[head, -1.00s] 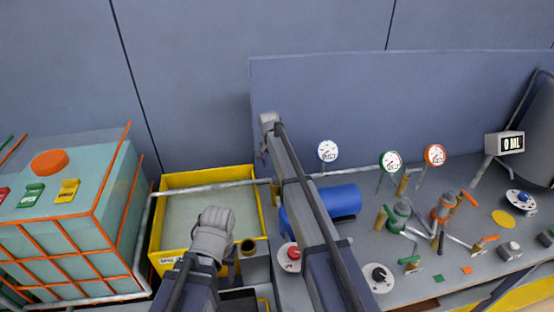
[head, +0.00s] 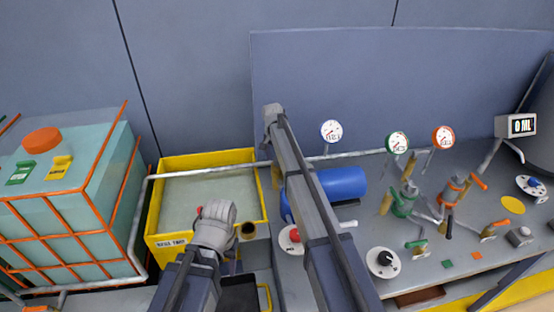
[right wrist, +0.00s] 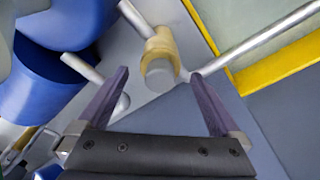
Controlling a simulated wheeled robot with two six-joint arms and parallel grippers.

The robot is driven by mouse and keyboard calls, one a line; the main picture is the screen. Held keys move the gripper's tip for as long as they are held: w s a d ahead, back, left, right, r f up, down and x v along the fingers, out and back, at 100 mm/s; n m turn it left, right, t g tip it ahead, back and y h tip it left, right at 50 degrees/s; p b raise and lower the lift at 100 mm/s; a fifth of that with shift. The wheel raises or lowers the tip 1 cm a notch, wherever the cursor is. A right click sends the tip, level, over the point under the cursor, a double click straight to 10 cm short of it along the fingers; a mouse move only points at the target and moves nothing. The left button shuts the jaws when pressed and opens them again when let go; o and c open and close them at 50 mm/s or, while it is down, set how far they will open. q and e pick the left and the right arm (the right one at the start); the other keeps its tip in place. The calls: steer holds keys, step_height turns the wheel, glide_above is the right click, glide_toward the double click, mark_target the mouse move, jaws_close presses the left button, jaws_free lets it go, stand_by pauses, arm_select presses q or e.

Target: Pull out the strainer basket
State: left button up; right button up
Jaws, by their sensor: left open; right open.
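In the right wrist view a tan collar with a grey round end (right wrist: 159,58) sits on a grey pipe, ahead of and between my right fingers. It may be the strainer; I cannot make out a basket. My right gripper (right wrist: 158,80) is open and empty, its two dark fingers apart on either side of the grey end. In the head view my right arm hides this gripper and most of the fitting. My left arm reaches over the front of the yellow-rimmed tank, and its fingers are hidden behind its grey wrist.
A blue cylinder (head: 343,184) lies close to the right arm, and also shows in the right wrist view (right wrist: 48,80). The yellow-rimmed tank (head: 200,158) has a pipe across it. Valves and gauges fill the right bench.

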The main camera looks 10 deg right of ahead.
steer(key=shift+f, duration=0.5)
steer(key=shift+r, duration=0.1)
steer(key=shift+c, duration=0.2)
steer(key=c, duration=1.4)
steer(key=o, duration=0.8)
steer(key=c, duration=0.5)
steer(key=shift+r, duration=0.35)
steer(key=shift+r+p, duration=3.7)
steer(key=shift+p, duration=0.25)
